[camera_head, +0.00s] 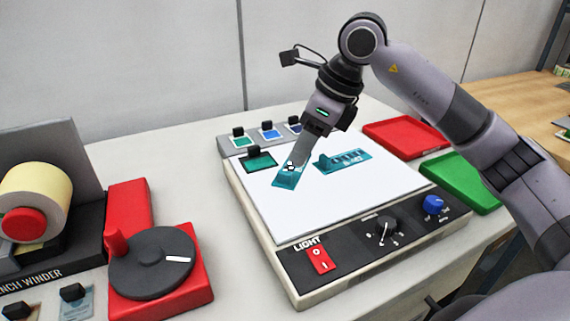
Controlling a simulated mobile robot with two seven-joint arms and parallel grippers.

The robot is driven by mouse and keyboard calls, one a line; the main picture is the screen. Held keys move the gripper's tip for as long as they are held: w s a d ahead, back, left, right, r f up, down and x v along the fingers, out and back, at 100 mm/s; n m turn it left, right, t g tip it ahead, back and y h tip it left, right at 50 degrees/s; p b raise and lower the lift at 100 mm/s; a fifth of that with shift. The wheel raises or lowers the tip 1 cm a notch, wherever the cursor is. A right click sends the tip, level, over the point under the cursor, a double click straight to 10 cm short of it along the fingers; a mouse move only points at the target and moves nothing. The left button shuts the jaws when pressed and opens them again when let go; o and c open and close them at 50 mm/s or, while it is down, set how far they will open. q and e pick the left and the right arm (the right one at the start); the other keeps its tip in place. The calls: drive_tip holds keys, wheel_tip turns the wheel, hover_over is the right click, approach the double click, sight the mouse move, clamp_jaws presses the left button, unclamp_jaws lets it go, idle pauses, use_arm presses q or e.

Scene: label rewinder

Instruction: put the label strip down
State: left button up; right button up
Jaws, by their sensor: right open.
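My right gripper (291,167) reaches down from the upper right to the white panel (330,209) of the light box. It is open, and its tips are at a short teal strip (284,182) that lies slanted on the panel. The tips cover part of this strip, and I cannot tell whether they touch it. A longer teal label strip (350,158) with dark markings and a teal knob lies flat on the panel just right of the gripper. My left gripper is not in view.
A dark teal piece with a black knob (259,163) is at the panel's back left corner. A grey rack (228,149) with colored pieces stands behind. Red (405,138) and green (460,182) trays lie right. The bench winder (60,260) and red crank unit (152,262) stand left.

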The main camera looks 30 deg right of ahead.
sight(285, 172)
drive_tip(key=x, duration=0.3)
drive_tip(key=a+x, duration=0.1)
drive_tip(key=x, duration=0.2)
drive_tip(key=shift+r, duration=0.15)
clamp_jaws()
